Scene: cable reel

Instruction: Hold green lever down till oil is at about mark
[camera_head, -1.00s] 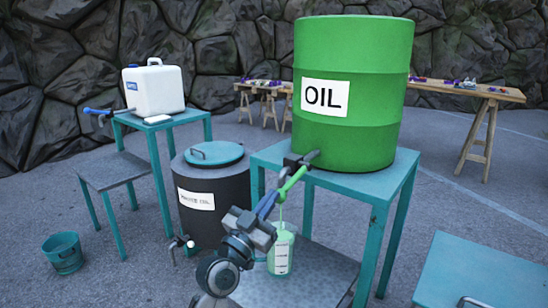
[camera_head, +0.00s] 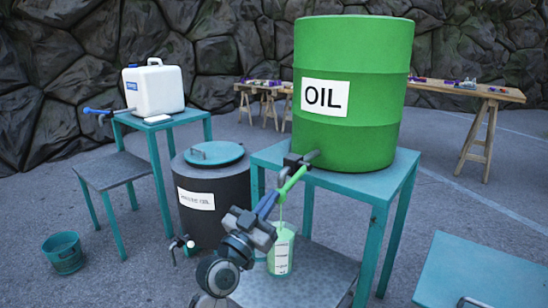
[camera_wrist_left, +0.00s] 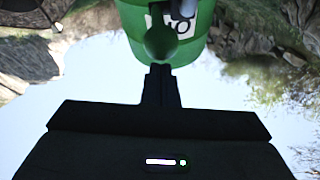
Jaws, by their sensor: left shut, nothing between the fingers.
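The green drum labelled OIL (camera_head: 352,95) stands on a teal table, with a dark tap at its base. The green lever (camera_head: 292,182) slopes down from this tap toward my left gripper (camera_head: 272,203). My left gripper is shut and empty, with its tips at the lever's lower end. In the left wrist view the lever's round green end (camera_wrist_left: 161,43) is just beyond the shut fingertips (camera_wrist_left: 160,70). A thin green stream falls into the clear measuring jug (camera_head: 281,252) on the lower shelf. The jug has a printed scale and looks green inside; the exact oil level is too small to read.
A dark waste-oil drum (camera_head: 210,222) with a teal lid stands left of the table. A white canister (camera_head: 154,90) sits on another teal table. A teal bucket (camera_head: 63,254) is on the ground. A teal surface (camera_head: 480,270) is at the lower right.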

